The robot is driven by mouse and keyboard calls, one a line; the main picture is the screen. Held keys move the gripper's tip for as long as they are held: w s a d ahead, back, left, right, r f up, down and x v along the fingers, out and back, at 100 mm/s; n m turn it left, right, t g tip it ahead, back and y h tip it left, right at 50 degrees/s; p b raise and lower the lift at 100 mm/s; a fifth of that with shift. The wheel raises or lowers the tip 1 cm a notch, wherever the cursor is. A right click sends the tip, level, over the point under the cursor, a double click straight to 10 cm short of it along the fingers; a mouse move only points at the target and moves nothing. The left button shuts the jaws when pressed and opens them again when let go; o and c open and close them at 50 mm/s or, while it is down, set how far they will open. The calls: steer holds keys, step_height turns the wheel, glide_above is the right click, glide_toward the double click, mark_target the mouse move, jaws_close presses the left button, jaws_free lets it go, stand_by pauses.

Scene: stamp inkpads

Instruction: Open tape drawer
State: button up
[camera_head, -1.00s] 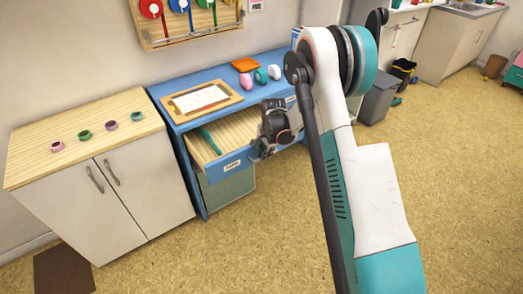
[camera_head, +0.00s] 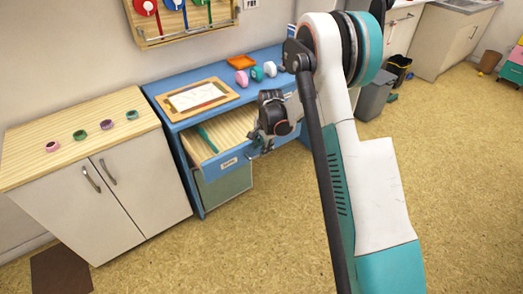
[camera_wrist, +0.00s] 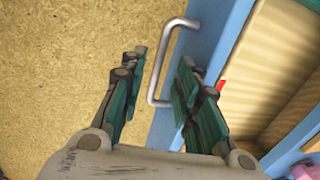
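A blue desk (camera_head: 160,92) has a drawer (camera_head: 205,170) standing open, with a pale wooden inside, a label on its front and a green item inside at the left. The label is too small to read. My gripper (camera_head: 256,150) is at the drawer's front, right of the label. In the wrist view, the metal bar handle (camera_wrist: 155,88) on the blue drawer front (camera_wrist: 217,42) lies between the fingers of my gripper (camera_wrist: 163,62). The fingers are apart, with gaps beside the handle. Part of the handle's lower end is close to the right finger.
A cabinet (camera_head: 75,140) with several tape rolls stands to the left. A framed paper (camera_head: 197,97), an orange tray (camera_head: 240,62) and small rolls are on the desk top. A grey bin (camera_head: 374,100) stands to the right. The floor in front is clear.

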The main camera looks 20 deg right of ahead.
step_height(320, 180, up, 9)
steer(key=s, duration=0.1)
steer(key=shift+s+d, duration=0.3)
steer(key=shift+s, duration=0.05)
steer(key=shift+r, duration=0.1)
steer(key=s+a+r+n+t, duration=0.1)
steer(key=s+a+r+n, duration=0.15)
steer(key=s+r, duration=0.6)
steer(key=s+a+r+n+t, duration=0.1)
steer(key=s+r+n, duration=0.3)
steer(key=s+r, duration=0.5)
steer(key=s+a+r+n+t, duration=0.1)
steer(key=s+n, duration=0.3)
steer(key=s, duration=0.4)
steer(key=s+a+r+n+t, duration=0.1)
steer(key=s+n+t, duration=0.1)
steer(key=s, duration=0.7)
steer(key=shift+s+n+h, duration=0.2)
steer(key=shift+n+h, duration=0.2)
steer(key=shift+n, duration=0.45)
